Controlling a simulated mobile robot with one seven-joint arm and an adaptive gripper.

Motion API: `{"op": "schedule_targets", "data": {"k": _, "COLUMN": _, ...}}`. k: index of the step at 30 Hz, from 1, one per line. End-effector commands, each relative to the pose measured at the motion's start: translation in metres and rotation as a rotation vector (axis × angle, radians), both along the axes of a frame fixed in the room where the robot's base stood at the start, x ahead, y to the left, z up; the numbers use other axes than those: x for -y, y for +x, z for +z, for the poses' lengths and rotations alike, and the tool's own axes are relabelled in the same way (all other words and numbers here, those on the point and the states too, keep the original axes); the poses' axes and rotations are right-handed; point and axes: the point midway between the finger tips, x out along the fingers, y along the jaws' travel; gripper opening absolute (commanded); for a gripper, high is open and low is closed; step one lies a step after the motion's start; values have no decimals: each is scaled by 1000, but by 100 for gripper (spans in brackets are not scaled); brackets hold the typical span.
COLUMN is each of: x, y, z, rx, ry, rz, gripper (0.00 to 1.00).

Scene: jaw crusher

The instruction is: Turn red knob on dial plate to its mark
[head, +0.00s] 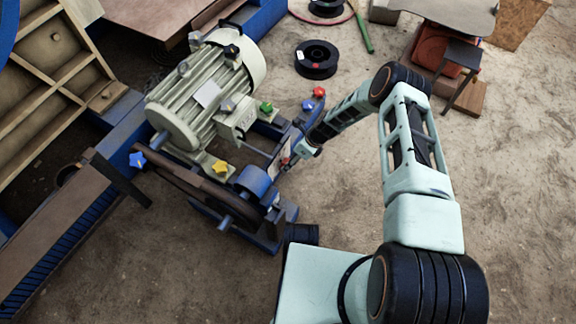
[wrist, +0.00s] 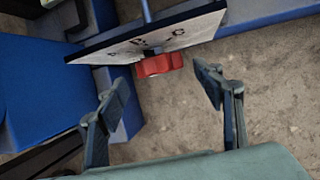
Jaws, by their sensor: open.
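The red knob (wrist: 158,65) is a lobed knob on the front of a white dial plate (wrist: 197,31) in the wrist view. The plate carries dark letters, with B and C legible and another letter at the left. The knob's pointer and mark cannot be made out. My gripper (wrist: 160,76) is open, with one finger to the left and one to the right of the knob, both apart from it. In the head view my gripper (head: 290,163) is at the pale plate (head: 277,160) beside the motor, and the knob is mostly hidden there.
A cream motor (head: 200,95) on a blue frame stands just left of my gripper. A star-shaped red knob (head: 318,92) and a blue one (head: 308,104) stand beyond it. A black spool (head: 316,59) lies on the floor behind.

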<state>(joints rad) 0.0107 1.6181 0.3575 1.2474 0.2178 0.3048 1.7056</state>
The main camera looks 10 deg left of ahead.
Motion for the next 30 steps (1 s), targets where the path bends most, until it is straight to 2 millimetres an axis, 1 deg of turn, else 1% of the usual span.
{"op": "schedule_targets", "data": {"k": 1, "x": -4, "y": -1, "z": -12, "rx": 0, "ry": 0, "rz": 1, "gripper": 61}}
{"op": "schedule_targets", "data": {"k": 6, "x": -12, "y": 0, "z": -29, "rx": 0, "ry": 0, "rz": 1, "gripper": 61}}
{"op": "schedule_targets", "data": {"k": 10, "x": -15, "y": 0, "z": -33, "rx": 2, "ry": 1, "rz": 0, "gripper": 61}}
{"op": "schedule_targets", "data": {"k": 18, "x": -15, "y": 0, "z": -33, "rx": 1, "ry": 0, "rz": 1, "gripper": 61}}
{"op": "schedule_targets", "data": {"k": 27, "x": -15, "y": 0, "z": -33, "rx": 1, "ry": 0, "rz": 1, "gripper": 28}}
{"op": "schedule_targets", "data": {"k": 30, "x": -15, "y": 0, "z": -33, "rx": 1, "ry": 0, "rz": 1, "gripper": 20}}
